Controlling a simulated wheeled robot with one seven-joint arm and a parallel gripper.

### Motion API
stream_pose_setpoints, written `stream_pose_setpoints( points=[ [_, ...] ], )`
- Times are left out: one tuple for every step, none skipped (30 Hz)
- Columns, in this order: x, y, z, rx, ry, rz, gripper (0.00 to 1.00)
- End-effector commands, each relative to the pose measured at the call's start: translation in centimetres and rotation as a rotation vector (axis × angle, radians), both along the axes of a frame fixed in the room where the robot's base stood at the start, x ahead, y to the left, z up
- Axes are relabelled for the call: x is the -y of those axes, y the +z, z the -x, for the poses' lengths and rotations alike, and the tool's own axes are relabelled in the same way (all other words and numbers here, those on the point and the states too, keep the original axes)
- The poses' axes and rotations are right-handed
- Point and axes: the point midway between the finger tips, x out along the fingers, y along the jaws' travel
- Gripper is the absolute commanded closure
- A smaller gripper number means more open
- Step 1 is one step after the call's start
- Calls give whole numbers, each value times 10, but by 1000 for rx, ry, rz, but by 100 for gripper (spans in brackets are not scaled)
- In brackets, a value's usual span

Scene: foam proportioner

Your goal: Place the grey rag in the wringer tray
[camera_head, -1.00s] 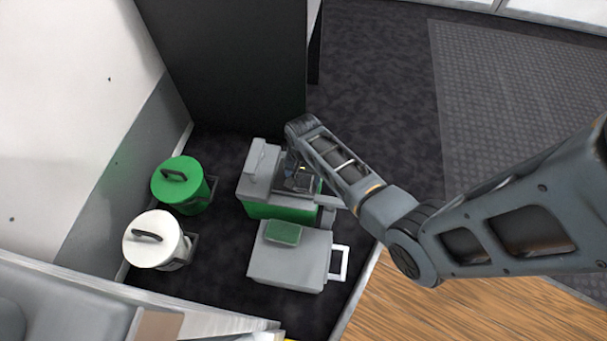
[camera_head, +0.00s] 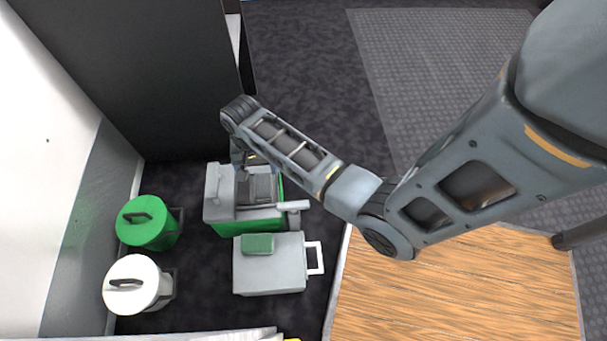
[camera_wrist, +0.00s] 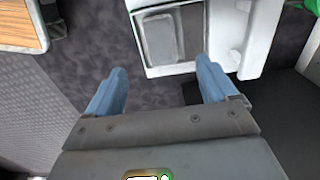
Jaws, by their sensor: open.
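The wringer tray (camera_wrist: 190,22) is a dark recess in the pale grey top of a green-sided unit. In the head view the unit's grey top (camera_head: 220,212) and the tray are seen at centre left. A flat grey piece with rounded corners, which looks like the grey rag (camera_wrist: 160,38), lies inside the tray toward one side. My gripper (camera_wrist: 160,69) is open, with its two blue fingers apart and nothing between them. It is off the tray's edge, apart from the rag. In the head view my forearm hides most of the gripper.
A grey box with a white handle (camera_head: 314,258) and a green pad (camera_head: 258,243) on top stands in front of the unit. A green-lidded bin (camera_head: 142,222) and a white-lidded bin (camera_head: 131,283) stand left. A dark panel (camera_head: 120,70) rises behind.

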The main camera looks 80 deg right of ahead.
Motion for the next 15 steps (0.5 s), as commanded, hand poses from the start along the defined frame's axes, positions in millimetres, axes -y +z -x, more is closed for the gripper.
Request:
stream_pose_setpoints(
  points=[
    [-1, -1, 1, 2, 3, 2, 14],
    [-1, -2, 3, 5, 8, 6, 14],
    [-3, -4, 6, 13, 19, 12, 14],
    [-5, -6, 9, 23, 31, 20, 14],
    [-7, -8, 14, 34, 47, 30, 14],
    [-11, -11, 20, 57, 75, 48, 14],
    [-14, -13, 26, 76, 99, 64, 14],
    [-18, -15, 33, 99, 128, 81, 14],
    [-24, -17, 42, 133, 170, 107, 14],
    [-28, -17, 49, 159, 204, 127, 14],
    [-33, -17, 56, 188, 238, 148, 14],
    [-39, -15, 65, 226, 282, 175, 14],
    [-43, -12, 72, 253, 316, 195, 14],
    [-48, -10, 78, 280, 351, 214, 14],
    [-55, -5, 86, 318, 394, 240, 14]
  ],
)
